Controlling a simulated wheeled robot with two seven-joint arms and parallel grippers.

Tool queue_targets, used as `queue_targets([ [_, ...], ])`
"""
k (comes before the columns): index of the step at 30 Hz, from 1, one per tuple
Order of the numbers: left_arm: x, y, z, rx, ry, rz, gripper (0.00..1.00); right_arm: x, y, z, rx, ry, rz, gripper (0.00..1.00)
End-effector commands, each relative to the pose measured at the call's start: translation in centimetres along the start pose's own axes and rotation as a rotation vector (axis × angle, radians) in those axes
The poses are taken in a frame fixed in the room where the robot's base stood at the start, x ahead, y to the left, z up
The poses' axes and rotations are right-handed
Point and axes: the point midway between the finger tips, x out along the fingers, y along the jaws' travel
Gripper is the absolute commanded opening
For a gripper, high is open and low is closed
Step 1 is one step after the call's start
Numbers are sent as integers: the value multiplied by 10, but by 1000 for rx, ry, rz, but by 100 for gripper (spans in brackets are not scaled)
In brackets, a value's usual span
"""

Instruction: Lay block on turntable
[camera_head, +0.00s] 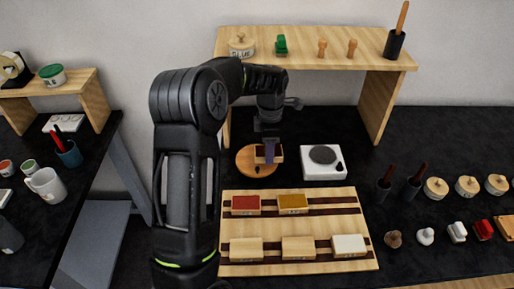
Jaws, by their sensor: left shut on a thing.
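The turntable (248,167) is a round wooden disc on the dark bench, behind the wooden board. My left gripper (268,152) points down over the turntable and is shut on a light wooden block (277,154). A finger hides the middle of the block. The block is over the right part of the disc; I cannot tell whether it touches the disc. My right gripper is not in view.
A wooden board (280,222) with dark strips holds several blocks in front. A white device (322,163) with a dark round top stands close right of the turntable. A wooden shelf (310,62) with a glue pot rises behind.

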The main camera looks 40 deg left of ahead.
Motion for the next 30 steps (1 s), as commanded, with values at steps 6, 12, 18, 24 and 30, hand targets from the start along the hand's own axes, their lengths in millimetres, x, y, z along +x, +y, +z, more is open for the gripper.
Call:
queue_targets([
  [6, -1, 26, -32, -2, -1, 0, 9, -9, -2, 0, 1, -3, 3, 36],
  [12, 0, 30, -36, 2, -2, 1, 9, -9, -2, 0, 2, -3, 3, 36],
  [18, 2, 30, -36, 1, -1, 0, 9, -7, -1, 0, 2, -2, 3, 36],
  [24, 29, 29, -36, -1, -1, -3, 9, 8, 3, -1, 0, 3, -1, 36],
  [30, 35, 30, -35, 1, -2, 1, 9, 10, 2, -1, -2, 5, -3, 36],
])
